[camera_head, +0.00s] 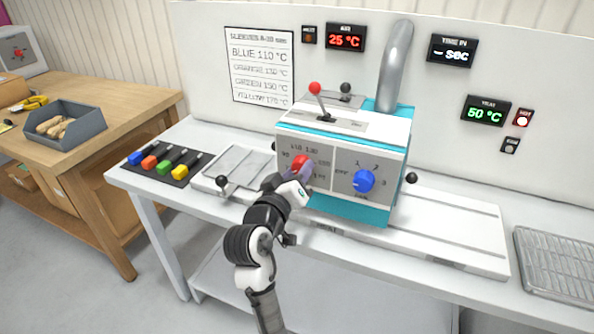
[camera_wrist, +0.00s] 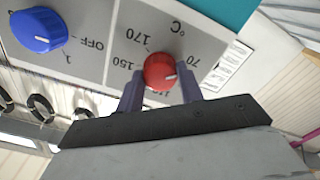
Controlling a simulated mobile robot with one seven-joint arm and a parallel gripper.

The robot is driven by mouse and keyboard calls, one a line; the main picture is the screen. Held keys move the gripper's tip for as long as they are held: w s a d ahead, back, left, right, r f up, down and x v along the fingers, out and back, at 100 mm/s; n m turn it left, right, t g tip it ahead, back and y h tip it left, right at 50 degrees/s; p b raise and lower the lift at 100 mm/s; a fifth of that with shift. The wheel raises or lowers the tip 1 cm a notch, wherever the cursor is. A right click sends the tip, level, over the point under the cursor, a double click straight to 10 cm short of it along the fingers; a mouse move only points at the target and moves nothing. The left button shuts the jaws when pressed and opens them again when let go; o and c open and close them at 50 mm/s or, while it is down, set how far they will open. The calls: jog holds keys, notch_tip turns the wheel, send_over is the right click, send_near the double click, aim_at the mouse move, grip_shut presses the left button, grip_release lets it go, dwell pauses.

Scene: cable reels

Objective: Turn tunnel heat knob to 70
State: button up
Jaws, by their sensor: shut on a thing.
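The red heat knob (camera_head: 300,160) is on the grey front panel of the white and teal tunnel machine (camera_head: 345,140). My gripper (camera_head: 297,172) reaches it from the front and is shut on it. In the wrist view the red knob (camera_wrist: 160,70) sits between the two purple-grey fingers of my gripper (camera_wrist: 161,88). The panel appears turned over there, with 70, 150 and 170 printed around the knob. The knob's white mark points right, toward the side where 70 is printed. The lower scale is partly hidden by the fingers.
A blue knob (camera_head: 363,181) is on the same panel, right of the red one. A green display (camera_head: 486,111) reads 50 °C and a red display (camera_head: 346,38) reads 25 °C. A black-balled lever (camera_head: 222,182) stands left of my gripper. A metal rack (camera_head: 557,264) lies at right.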

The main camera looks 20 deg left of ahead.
dwell(0.3)
jog(key=o, duration=1)
jog(key=s+p, duration=0.1)
jog(key=s, duration=0.3)
jog(key=s+p, duration=0.2)
jog(key=s, duration=0.3)
jog(key=s+p, duration=0.1)
jog(key=s, duration=0.4)
jog(key=shift+a+p, duration=0.25)
jog(key=shift+p, duration=0.15)
jog(key=shift+w, duration=0.1)
